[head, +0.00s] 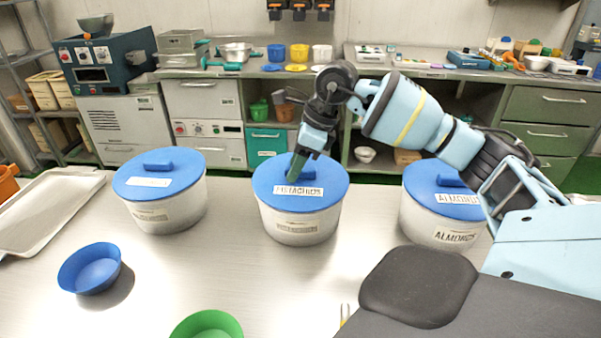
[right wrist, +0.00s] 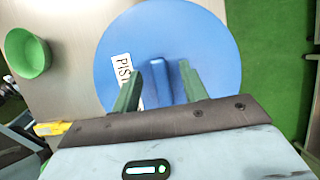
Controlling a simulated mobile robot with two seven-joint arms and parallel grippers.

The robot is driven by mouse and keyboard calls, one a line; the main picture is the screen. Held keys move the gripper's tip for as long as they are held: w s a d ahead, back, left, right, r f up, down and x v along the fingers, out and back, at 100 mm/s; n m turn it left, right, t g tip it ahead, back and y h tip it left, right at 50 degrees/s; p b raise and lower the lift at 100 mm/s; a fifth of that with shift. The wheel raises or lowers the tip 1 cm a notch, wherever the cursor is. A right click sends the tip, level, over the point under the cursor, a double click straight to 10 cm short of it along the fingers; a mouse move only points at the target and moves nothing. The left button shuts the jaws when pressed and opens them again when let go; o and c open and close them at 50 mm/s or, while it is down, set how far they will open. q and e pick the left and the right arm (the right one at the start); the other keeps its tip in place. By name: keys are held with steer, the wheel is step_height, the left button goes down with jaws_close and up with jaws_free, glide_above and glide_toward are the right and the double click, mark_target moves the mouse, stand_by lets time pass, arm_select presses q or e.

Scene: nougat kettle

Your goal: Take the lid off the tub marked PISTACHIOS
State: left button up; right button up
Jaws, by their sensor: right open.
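The middle tub (head: 298,230) is white with a round blue lid (head: 328,185) seated on it. Its labels are hard to read in the head view; in the right wrist view the lid (right wrist: 215,45) carries a label (right wrist: 122,68) starting "PIST". My right gripper (head: 297,168) is over this lid, pointing down. In the right wrist view its green fingers (right wrist: 160,84) are apart, one on each side of the lid's blue bar handle (right wrist: 160,72). Whether they touch it I cannot tell. My left gripper is not in view.
A lidded tub (head: 160,215) stands left, its label unreadable; another (head: 440,222), marked ALMONDS, stands right, partly behind my arm. A blue bowl (head: 90,270), green bowl (head: 207,325) and pale tray (head: 45,210) are on the metal table. Bare tabletop lies between the tubs.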

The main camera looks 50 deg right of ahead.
steer(key=shift+f, duration=0.25)
stand_by(0.3)
jaws_close()
